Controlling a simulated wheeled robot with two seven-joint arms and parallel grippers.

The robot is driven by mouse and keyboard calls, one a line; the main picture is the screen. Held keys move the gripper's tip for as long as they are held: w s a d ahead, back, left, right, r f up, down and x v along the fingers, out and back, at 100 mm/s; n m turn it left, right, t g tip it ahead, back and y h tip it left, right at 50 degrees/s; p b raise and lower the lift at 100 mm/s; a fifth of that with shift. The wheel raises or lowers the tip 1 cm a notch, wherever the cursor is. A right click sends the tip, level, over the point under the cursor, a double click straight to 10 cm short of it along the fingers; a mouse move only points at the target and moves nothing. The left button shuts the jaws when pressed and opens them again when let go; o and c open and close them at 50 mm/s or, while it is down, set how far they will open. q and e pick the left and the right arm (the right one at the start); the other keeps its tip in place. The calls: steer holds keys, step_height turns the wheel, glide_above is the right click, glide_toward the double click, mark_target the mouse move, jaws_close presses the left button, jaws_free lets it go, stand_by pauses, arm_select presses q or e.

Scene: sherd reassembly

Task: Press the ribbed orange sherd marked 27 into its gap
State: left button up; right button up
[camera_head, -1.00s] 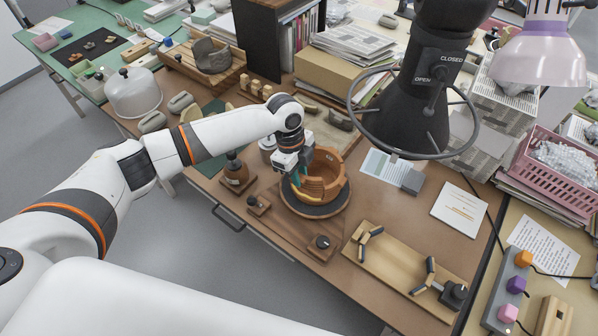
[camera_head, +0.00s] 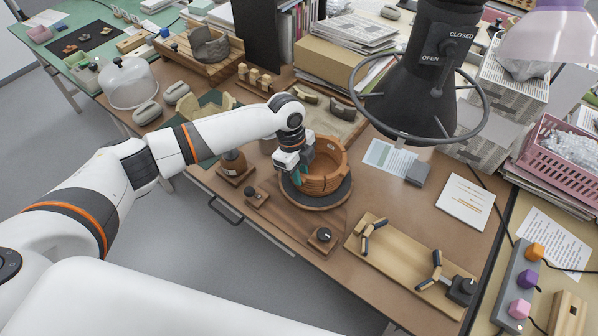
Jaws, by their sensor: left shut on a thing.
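The orange pot (camera_head: 337,176) stands on a round dark turntable (camera_head: 325,201) on the bench. Its ribbed wall faces me, its top is open, and a small pale mark shows inside the far wall. My left gripper (camera_head: 297,179) points down at the pot's left side, close against the wall. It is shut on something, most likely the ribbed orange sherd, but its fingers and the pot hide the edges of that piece. I cannot read a 27 or tell whether the piece is seated in a gap. My right gripper is out of view.
A knob on a wooden base (camera_head: 322,237) is in front. A wooden tray with dark clamps (camera_head: 408,262) lies front right. A black hood with a ring handle (camera_head: 420,95) hangs behind right.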

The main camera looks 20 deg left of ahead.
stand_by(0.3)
arm_select(q)
steer(key=shift+w+d+f, duration=0.1)
steer(key=shift+w+d, duration=0.05)
steer(key=shift+w, duration=0.2)
steer(key=shift+f, duration=0.1)
stand_by(0.5)
stand_by(0.5)
steer(key=shift+f, duration=0.25)
stand_by(0.7)
steer(key=o, duration=0.9)
